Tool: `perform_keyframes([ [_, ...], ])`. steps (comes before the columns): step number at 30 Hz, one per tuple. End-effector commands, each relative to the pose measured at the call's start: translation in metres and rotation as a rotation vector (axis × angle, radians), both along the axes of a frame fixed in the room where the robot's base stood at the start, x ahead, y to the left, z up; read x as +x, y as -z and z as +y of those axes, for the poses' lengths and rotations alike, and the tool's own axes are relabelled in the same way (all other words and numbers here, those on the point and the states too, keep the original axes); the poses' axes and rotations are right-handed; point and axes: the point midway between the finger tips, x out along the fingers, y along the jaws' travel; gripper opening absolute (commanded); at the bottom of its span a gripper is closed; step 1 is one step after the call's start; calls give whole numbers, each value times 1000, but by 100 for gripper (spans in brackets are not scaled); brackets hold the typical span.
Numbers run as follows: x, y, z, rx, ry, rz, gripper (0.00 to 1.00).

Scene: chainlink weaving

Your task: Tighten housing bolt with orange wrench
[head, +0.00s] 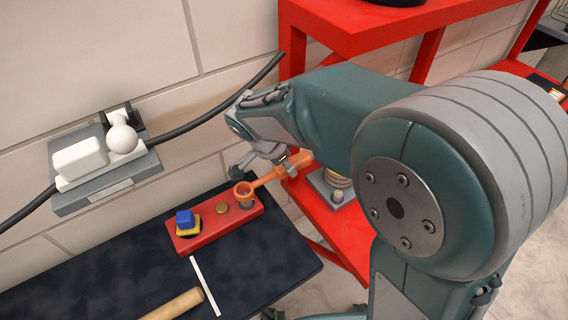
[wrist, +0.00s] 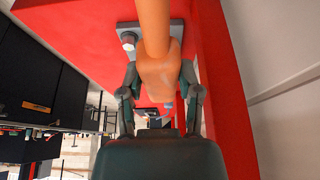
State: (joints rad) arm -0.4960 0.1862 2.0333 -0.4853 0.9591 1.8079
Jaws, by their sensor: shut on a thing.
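The orange wrench (head: 268,178) is held in my gripper (head: 265,168) by its handle. Its ring end points left and down, at the right end of the red housing block (head: 190,243). A dark bolt (head: 247,205) shows just below the ring; I cannot tell whether the ring is seated around it. A second, brass-coloured bolt (head: 222,209) sits at the middle of the block. In the wrist view the wrench (wrist: 154,30) runs up between the two fingers of my gripper (wrist: 160,90); its ring end is not visible there.
A blue knob on a yellow base (head: 186,224) sits at the block's left end. The block rests on a dark table (head: 120,245) with a wooden rod (head: 175,304) and a white strip. A red shelf (head: 330,225) stands right; a wall box (head: 95,180) with cable hangs left.

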Motion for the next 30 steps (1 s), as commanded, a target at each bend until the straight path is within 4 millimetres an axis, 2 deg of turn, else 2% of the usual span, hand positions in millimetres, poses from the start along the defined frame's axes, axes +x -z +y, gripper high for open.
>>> perform_keyframes([
  [17,0,1,-4,-1,-1,0,0],
  [30,0,11,-4,-2,-1,-1,0],
])
